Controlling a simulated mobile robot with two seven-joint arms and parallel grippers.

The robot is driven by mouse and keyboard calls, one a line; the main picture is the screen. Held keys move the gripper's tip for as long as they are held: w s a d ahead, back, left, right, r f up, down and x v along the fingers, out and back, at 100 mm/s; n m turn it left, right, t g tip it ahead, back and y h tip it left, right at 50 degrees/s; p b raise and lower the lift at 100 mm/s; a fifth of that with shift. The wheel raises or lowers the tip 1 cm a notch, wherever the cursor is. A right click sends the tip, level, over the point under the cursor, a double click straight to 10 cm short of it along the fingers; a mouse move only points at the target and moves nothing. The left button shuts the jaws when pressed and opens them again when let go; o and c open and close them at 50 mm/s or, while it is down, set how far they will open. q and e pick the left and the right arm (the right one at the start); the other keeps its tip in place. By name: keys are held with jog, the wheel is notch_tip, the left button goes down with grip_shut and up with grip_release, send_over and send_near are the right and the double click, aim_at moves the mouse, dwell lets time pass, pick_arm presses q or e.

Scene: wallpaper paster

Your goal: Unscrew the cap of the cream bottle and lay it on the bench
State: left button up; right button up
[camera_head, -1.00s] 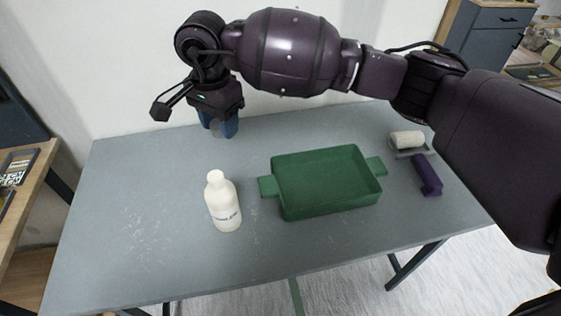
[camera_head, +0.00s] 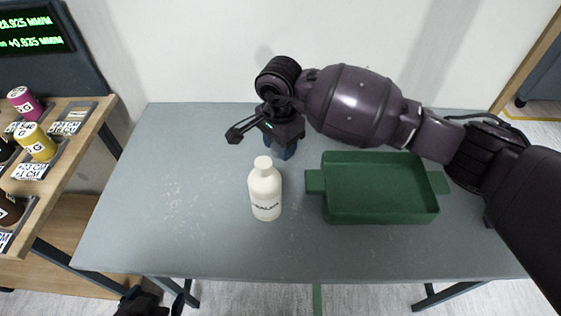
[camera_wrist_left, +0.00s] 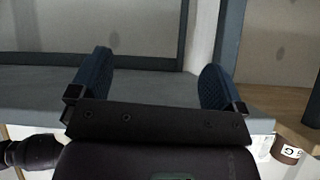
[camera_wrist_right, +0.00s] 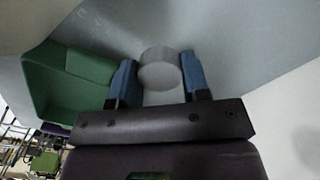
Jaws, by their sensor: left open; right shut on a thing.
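The cream bottle (camera_head: 265,192) stands upright on the grey bench (camera_head: 190,225), left of the green tray. My right gripper (camera_head: 284,150) is low over the bench just behind the bottle, pointing down. In the right wrist view my right gripper (camera_wrist_right: 160,80) is shut on a pale round piece (camera_wrist_right: 160,70), which looks like the bottle's cap. Whether this piece touches the bench cannot be told; the head view hides it. My left gripper (camera_wrist_left: 158,85) is open and empty in the left wrist view.
The green tray (camera_head: 314,181) with side handles sits right of the bottle. It also shows in the right wrist view (camera_wrist_right: 60,85). The bench's left part is clear.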

aim_at(280, 164)
jog(key=shift+f, duration=0.6)
notch_tip(280, 164, down, 5)
jog(key=shift+f+b, duration=0.2)
jog(key=shift+b, duration=0.4)
jog(key=shift+f, duration=0.15)
jog(key=o, duration=1)
jog(key=shift+f, duration=0.1)
